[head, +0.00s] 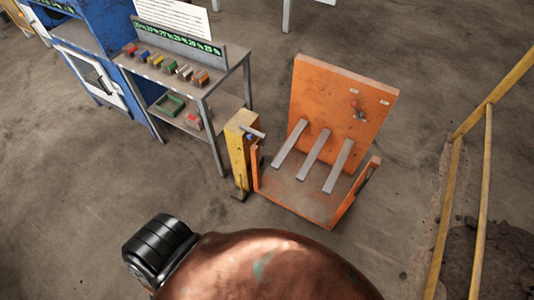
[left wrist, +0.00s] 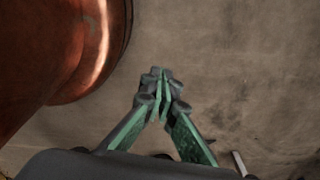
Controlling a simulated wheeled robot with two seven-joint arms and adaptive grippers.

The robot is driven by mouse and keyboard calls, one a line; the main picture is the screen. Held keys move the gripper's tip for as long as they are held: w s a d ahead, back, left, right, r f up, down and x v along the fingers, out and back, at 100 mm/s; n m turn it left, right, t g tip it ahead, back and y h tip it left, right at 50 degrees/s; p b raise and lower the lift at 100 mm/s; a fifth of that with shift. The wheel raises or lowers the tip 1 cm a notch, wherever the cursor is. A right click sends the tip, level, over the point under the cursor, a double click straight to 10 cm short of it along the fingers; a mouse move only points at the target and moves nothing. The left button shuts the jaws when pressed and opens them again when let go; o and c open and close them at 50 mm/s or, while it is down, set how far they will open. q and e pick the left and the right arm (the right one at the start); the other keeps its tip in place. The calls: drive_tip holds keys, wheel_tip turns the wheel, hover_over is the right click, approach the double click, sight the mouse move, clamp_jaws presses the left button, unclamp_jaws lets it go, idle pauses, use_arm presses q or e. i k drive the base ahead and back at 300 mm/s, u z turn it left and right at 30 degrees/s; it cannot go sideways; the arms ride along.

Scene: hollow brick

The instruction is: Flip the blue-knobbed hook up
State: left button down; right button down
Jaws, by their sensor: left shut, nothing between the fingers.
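The hook's blue knob (head: 250,137) shows as a small blue spot near the top of a yellow post (head: 240,160), in the middle of the head view. A short grey bar (head: 252,131) sticks out to the right just above it. The knob is too small to tell which way the hook points. My left gripper (left wrist: 159,76) is in the left wrist view, with its green fingers shut and empty over bare floor. It does not show in the head view, and the hook does not show in the left wrist view. My right gripper is in neither view.
An orange stand (head: 345,105) with several grey bars adjoins the post on the right. A grey shelf table (head: 235,55) with small coloured blocks stands to the left, beside a blue cabinet (head: 105,25). A yellow railing (head: 483,185) is at the right. Floor in front is clear.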

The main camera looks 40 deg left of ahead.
sight(253, 132)
drive_tip(key=u, duration=0.75)
drive_tip(key=i, duration=0.85)
drive_tip(key=u, duration=0.1)
